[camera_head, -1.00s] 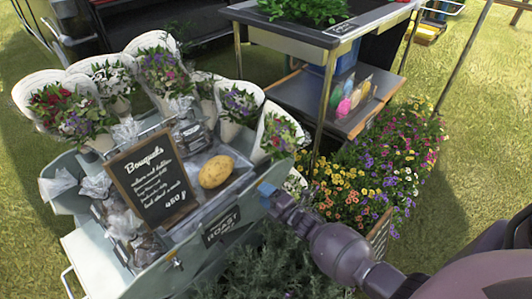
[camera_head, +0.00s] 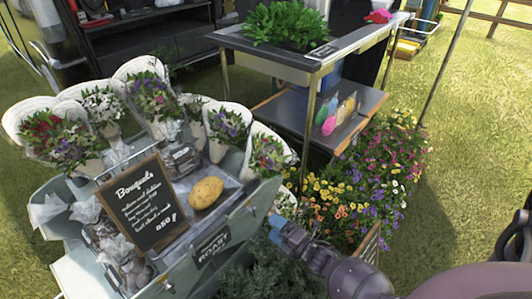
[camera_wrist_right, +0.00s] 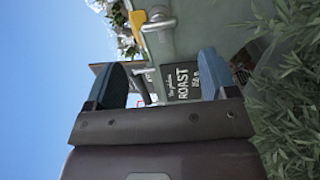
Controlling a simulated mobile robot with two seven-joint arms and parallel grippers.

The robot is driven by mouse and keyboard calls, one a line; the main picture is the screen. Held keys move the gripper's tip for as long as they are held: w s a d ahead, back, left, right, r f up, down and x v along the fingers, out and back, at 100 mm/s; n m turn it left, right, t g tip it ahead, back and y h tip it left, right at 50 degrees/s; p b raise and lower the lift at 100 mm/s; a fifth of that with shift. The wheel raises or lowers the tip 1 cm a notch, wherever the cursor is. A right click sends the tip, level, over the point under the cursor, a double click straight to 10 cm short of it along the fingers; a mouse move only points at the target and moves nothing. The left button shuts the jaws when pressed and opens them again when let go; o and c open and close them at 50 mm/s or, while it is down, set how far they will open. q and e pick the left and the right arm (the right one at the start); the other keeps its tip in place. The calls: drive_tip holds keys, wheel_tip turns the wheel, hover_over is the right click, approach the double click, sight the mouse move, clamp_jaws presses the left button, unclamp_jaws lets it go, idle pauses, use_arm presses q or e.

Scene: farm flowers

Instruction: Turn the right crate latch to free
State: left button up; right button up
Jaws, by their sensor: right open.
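The grey-green crate (camera_head: 238,222) stands at left in the head view. A dark ROAST sign (camera_head: 212,247) hangs on its front; it also shows in the wrist view (camera_wrist_right: 182,80). My right gripper (camera_head: 277,230) is just off the crate's right front corner. In the wrist view my right gripper (camera_wrist_right: 160,80) has its two blue fingers wide apart and empty. A metal latch (camera_wrist_right: 147,88), taken as the right one, shows small beyond and between them; contact is not visible. Another silver latch (camera_wrist_right: 160,20) is on the crate wall at the top. My left gripper is out of view.
Colourful flowers (camera_head: 365,195) and a dark table (camera_head: 305,62) stand to the right. Grass is open at far right.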

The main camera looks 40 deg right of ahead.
drive_tip(key=shift+s+d, duration=0.15)
drive_tip(key=shift+s, duration=1.1)
drive_tip(key=shift+r, duration=0.1)
drive_tip(key=s+a+r+m+g+h+p, duration=0.1)
drive_tip(key=s+r+m+p, duration=0.45)
drive_tip(key=r, duration=0.35)
drive_tip(key=s+a+r+m+g+h+p, duration=0.1)
drive_tip(key=s+r+m+h+p, duration=0.1)
drive_tip(key=s+r+m+p, duration=0.35)
use_arm(q)
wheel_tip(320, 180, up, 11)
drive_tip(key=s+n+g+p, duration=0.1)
drive_tip(key=p, duration=0.9)
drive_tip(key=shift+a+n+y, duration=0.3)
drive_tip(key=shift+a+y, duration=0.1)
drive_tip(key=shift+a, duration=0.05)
use_arm(e)
drive_tip(key=s+a+r+m+g, duration=0.2)
drive_tip(key=s+a+r+m, duration=0.1)
drive_tip(key=s+r, duration=0.4)
drive_tip(key=s+a+r+m+g, duration=0.2)
drive_tip(key=s+a+r+m, duration=0.2)
drive_tip(key=s+r, duration=0.3)
drive_tip(key=s, duration=0.4)
drive_tip(key=shift+s+r+m+g, duration=0.3)
drive_tip(key=shift+s+m+g, duration=0.1)
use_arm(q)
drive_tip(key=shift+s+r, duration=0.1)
use_arm(e)
drive_tip(key=shift+c, duration=0.2)
